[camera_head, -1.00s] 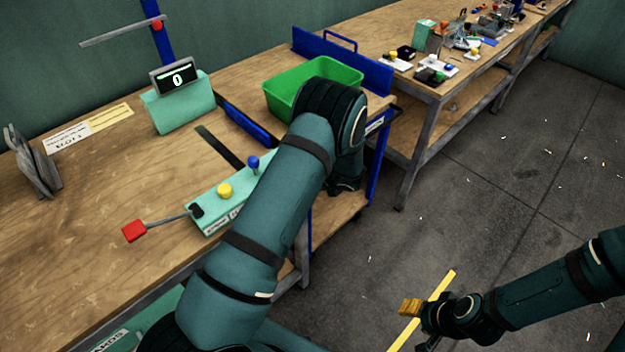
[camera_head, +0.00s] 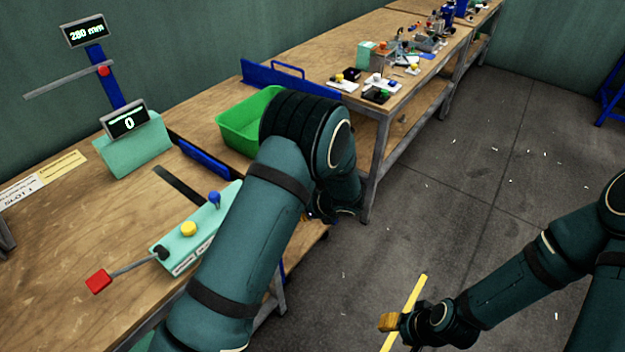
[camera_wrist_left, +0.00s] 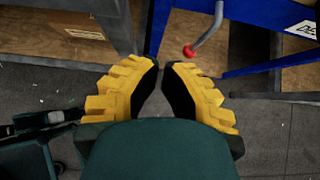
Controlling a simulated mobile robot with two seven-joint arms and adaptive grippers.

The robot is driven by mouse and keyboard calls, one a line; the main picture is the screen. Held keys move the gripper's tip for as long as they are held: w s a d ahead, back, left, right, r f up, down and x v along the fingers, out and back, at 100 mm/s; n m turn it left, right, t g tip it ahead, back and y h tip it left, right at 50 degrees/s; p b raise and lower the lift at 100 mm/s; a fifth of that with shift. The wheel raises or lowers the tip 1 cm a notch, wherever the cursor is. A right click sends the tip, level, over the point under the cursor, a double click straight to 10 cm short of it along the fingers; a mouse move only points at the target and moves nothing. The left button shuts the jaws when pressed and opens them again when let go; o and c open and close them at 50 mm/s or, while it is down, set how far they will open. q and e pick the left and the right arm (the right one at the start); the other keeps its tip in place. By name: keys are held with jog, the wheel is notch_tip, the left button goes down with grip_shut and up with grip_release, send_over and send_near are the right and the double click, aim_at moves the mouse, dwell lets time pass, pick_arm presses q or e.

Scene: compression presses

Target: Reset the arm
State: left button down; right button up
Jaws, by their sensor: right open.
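My left arm crosses the middle of the head view in front of the bench; its gripper is mostly hidden behind the arm there. In the left wrist view my left gripper (camera_wrist_left: 160,69) points toward the bench frame, its yellow fingers' dark tips close together with a narrow gap and nothing seen between them. My right gripper (camera_head: 388,322) is at the lower right of the head view, over the floor, open and with nothing seen in it. A red square knob (camera_head: 98,281) on a grey lever extends from the green control box (camera_head: 172,257).
The bench (camera_head: 60,240) carries a green bin (camera_head: 232,135), partly behind my left arm, and a display reading 0 (camera_head: 127,121). A second bench (camera_head: 345,60) holds small items. A red round knob (camera_wrist_left: 188,51) shows in the left wrist view.

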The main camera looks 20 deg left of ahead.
pick_arm(q)
jog(key=shift+s, duration=0.1)
jog(key=s+d+f+n+h, duration=0.2)
jog(key=s+d+n+h, duration=0.1)
jog(key=s+n, duration=0.4)
jog(key=s+d+f+n+g+h, duration=0.1)
jog(key=s+d+n+h, duration=0.3)
jog(key=s+n, duration=0.4)
jog(key=s+d+f+n+h, duration=0.2)
jog(key=s+n+h, duration=0.3)
jog(key=s+n, duration=0.3)
jog(key=shift+s+d+f+n, duration=0.2)
jog(key=shift+d+f+n, duration=0.2)
jog(key=shift+d, duration=0.45)
